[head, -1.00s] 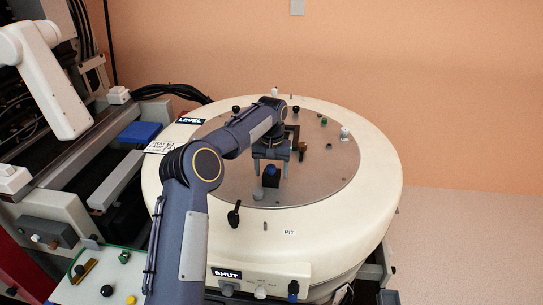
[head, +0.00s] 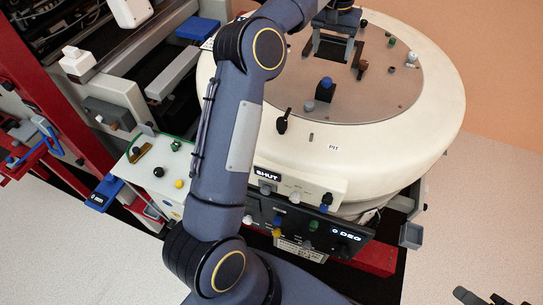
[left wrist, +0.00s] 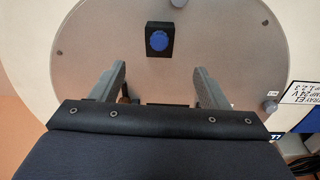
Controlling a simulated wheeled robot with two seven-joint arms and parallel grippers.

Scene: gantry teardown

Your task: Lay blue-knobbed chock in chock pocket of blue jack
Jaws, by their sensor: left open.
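The blue-knobbed chock (head: 325,91), a small dark block with a blue knob on top, stands on the grey disc inside the cream ring. It also shows in the left wrist view (left wrist: 159,42), beyond and between my fingertips. My left gripper (head: 333,52) is open and empty, above the disc and apart from the chock. Its two fingers (left wrist: 158,78) show spread in the left wrist view. A blue part marked "0 mm" (head: 104,192) sits at the left; I cannot tell whether it is the blue jack. No chock pocket can be made out.
The cream ring (head: 437,110) surrounds the disc (head: 395,103), which bears several small knobs and a brown bracket. Red beams (head: 60,110) and a white box with knobs (head: 160,180) stand left. A dark part (head: 480,297) at bottom right may be my right gripper.

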